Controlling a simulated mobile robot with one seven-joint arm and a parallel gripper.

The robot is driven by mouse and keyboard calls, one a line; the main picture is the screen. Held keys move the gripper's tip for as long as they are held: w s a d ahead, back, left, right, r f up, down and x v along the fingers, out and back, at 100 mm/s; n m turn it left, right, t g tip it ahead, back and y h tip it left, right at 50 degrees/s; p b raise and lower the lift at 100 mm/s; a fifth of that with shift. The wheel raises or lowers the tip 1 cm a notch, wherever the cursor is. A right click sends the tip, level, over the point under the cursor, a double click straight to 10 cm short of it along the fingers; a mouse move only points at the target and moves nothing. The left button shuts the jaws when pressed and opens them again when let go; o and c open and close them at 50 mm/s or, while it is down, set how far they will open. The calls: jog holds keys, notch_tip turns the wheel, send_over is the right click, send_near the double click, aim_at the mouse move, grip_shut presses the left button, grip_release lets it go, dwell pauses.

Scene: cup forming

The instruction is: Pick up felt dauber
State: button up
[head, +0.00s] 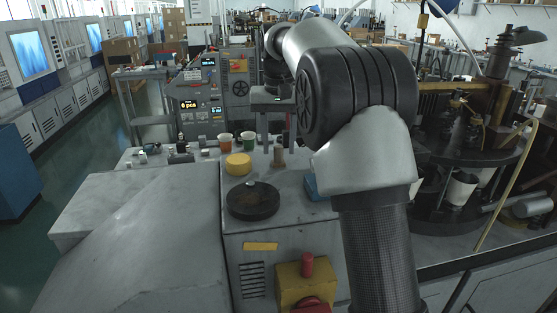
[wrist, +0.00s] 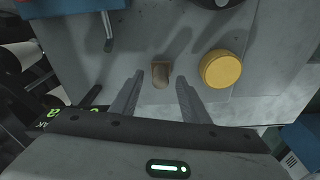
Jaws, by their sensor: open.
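The likely felt dauber is a small upright tan-brown peg with a rounded end (head: 279,157). It stands on the grey machine top, right of a yellow round tub. In the wrist view the dauber (wrist: 160,76) shows between the fingertips of my gripper (wrist: 159,82), with grey surface visible on both sides. My gripper (head: 272,132) is open and empty. In the head view it hangs above the dauber, pointing down. I cannot tell the exact height left between the fingertips and the dauber.
The yellow tub (head: 238,164) stands close beside the dauber; it also shows in the wrist view (wrist: 221,70). A black round disc (head: 252,203) lies nearer. A blue item (head: 314,189) is partly behind my arm. Paper cups (head: 225,144) stand behind. A cup-forming turret (head: 459,192) is at right.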

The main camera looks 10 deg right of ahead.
aim_at(279, 147)
jog(key=shift+w+f, duration=0.1)
jog(key=shift+f, duration=0.75)
jog(key=shift+c, duration=0.5)
grip_shut()
jog(key=shift+r, duration=0.15)
notch_tip(279, 147, up, 10)
jog(key=shift+f+p, duration=0.1)
jog(key=shift+p, duration=1.05)
